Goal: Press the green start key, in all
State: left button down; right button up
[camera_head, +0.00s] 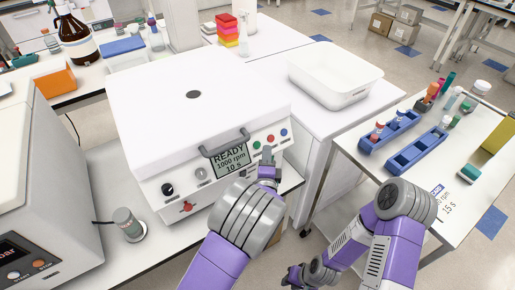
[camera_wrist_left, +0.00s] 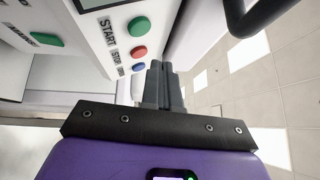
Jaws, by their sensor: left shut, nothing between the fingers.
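A white lidded machine (camera_head: 195,95) has a front display (camera_head: 232,160) reading READY, 1000 rpm, 10 s. Right of the display are the green start key (camera_head: 257,144), a red key (camera_head: 270,138) and a blue key (camera_head: 284,132). In the left wrist view the green key (camera_wrist_left: 139,26) is beside the word START, with the red key (camera_wrist_left: 139,52) next to it. My left gripper (camera_head: 268,153) is shut and empty, close to the key panel; its fingertips (camera_wrist_left: 160,66) appear nearest the blue key, contact unclear. My right gripper (camera_head: 291,277) is low at the bottom edge, its jaws unclear.
A grey handle (camera_head: 225,143) sticks out above the display. A white basin (camera_head: 335,75) stands right of the machine. A cart (camera_head: 490,145) at right holds blue racks (camera_head: 416,150) and a card partly hidden by my right arm, showing "rpm 15 s".

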pick_arm(q)
jog(key=shift+w+a+f+b, duration=0.25)
jog(key=shift+w+a, duration=0.1)
jog(key=shift+w, duration=0.1)
jog(key=shift+w+a+f+b, duration=0.1)
jog(key=shift+w+a+f, duration=0.2)
jog(key=shift+w, duration=0.15)
jog(key=shift+w, duration=0.1)
dwell(1.4)
jog(key=shift+w+a+f, duration=0.15)
jog(key=shift+w+a, duration=0.05)
jog(key=shift+a, duration=0.05)
jog(key=shift+w+a+f+b, duration=0.2)
jog(key=shift+w+b, duration=0.1)
jog(key=shift+b, duration=0.1)
dwell(0.6)
jog(key=shift+r, duration=0.1)
jog(key=shift+s+d+r+p, duration=0.3)
jog(key=shift+s+d, duration=0.1)
jog(key=shift+s, duration=0.2)
dwell(0.3)
jog(key=s+d+r+p, duration=0.1)
jog(key=s, duration=0.1)
jog(key=s+d+r+p, duration=0.1)
jog(key=shift+s+d, duration=0.35)
